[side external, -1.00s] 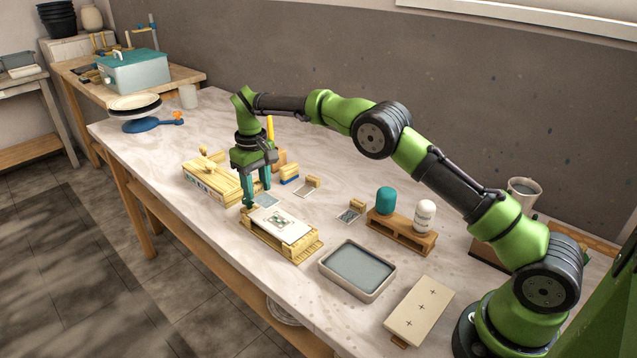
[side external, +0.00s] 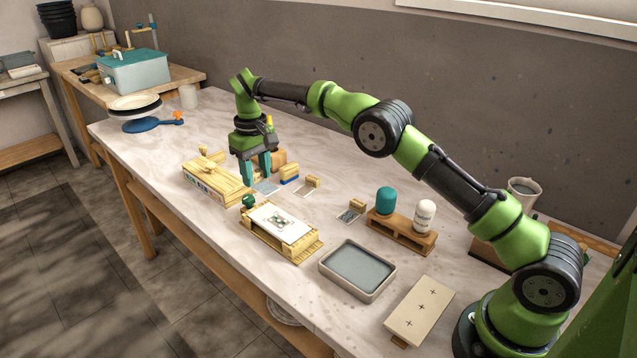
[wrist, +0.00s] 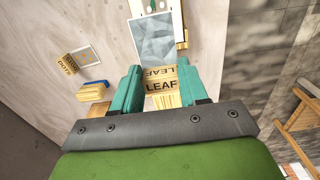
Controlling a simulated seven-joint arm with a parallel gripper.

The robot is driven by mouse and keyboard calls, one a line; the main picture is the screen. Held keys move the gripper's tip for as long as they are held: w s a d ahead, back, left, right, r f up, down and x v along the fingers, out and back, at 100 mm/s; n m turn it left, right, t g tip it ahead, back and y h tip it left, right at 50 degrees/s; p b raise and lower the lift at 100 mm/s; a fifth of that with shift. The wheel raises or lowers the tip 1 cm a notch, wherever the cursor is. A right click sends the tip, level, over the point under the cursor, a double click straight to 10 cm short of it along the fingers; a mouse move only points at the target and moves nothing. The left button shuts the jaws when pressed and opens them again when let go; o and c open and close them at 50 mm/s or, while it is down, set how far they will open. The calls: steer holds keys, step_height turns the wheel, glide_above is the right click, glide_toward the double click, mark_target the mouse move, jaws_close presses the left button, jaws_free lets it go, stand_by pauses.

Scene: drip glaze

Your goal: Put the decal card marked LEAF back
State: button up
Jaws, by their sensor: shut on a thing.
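My gripper (side external: 257,172) is shut on the wooden block handle marked LEAF (wrist: 162,86), which sits between the teal fingers in the wrist view. The LEAF card's pale blue-grey faceted sheet (wrist: 157,40) extends from this handle; it also shows in the side view (side external: 266,187). The gripper hangs above the table, behind the slatted wooden stand (side external: 258,239) with a white patterned tile (side external: 280,222) on it. A wooden box (side external: 215,180) stands left of the gripper. Whether the card touches anything below is unclear.
A card marked DOTS (wrist: 68,66) and a blue-edged block (wrist: 92,92) lie beside the gripper. Another card (side external: 349,215) lies near a wooden rack with two bottles (side external: 402,232). A grey tray (side external: 357,270) stands in front. A dark green knob (side external: 249,201) is by the stand.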

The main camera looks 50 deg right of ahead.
steer(key=d+r, duration=0.1)
steer(key=d, duration=0.3)
steer(key=n, duration=1.8)
glide_above(323, 203)
step_height(323, 203, down, 2)
step_height(323, 203, down, 10)
steer(key=shift+f, duration=0.1)
steer(key=shift+f, duration=0.1)
steer(key=o, duration=1.1)
